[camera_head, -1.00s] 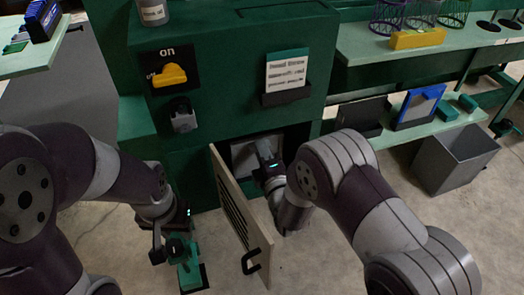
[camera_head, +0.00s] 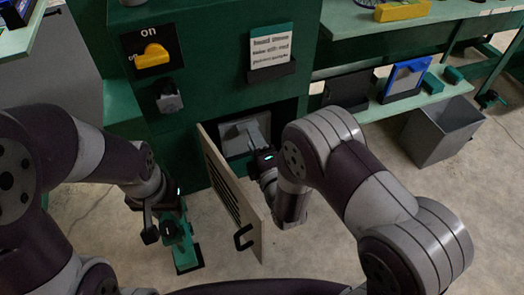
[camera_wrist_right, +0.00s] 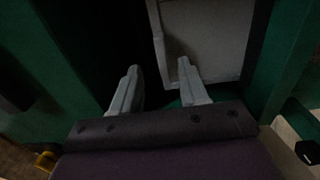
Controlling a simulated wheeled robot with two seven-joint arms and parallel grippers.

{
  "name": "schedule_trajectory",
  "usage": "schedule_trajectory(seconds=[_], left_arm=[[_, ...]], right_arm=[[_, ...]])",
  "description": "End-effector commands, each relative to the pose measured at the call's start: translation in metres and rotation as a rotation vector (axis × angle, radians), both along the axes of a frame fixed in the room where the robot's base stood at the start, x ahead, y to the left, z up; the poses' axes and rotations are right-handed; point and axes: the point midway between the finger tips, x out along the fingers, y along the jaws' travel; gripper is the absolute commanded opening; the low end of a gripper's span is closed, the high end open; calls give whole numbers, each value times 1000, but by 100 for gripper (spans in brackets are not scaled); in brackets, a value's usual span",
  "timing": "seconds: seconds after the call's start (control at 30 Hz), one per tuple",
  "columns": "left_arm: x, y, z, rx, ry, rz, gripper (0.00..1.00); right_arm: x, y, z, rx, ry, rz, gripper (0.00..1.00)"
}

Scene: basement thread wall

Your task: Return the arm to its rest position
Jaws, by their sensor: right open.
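My right arm reaches into the square opening low in the green machine (camera_head: 215,85). Its gripper (camera_head: 256,132) is in the opening, in front of a pale grey panel (camera_head: 232,138). In the right wrist view my right gripper (camera_wrist_right: 160,90) is open, with nothing between its two fingers. The right fingertip is close to the edge of the grey panel (camera_wrist_right: 205,35); I cannot tell if they touch. My left gripper (camera_head: 172,232) is low at the left, at a green upright piece (camera_head: 184,252) near the floor; its fingers are not clear.
A hinged door (camera_head: 232,195) with a black handle stands open between my arms, close left of my right forearm. A yellow switch (camera_head: 152,56) is at "on". A grey bin (camera_head: 438,130) and green shelves (camera_head: 450,95) stand at the right.

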Motion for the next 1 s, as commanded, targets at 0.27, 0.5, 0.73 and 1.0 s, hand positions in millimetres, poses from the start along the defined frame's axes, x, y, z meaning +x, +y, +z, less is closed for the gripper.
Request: schedule_trajectory(seconds=[0.27, 0.5, 0.73, 1.0], left_arm=[[0, 0, 16, 0, 0, 0, 37], [0, 0, 17, 0, 0, 0, 37], [0, 0, 17, 0, 0, 0, 37], [0, 0, 17, 0, 0, 0, 37]], right_arm=[[-66, -21, 2, 0, 1, 2, 44], [-82, -26, 1, 2, -2, 0, 44], [-103, -32, -81, 249, 552, -87, 44], [-171, -78, -94, 667, 1377, -793, 44]])
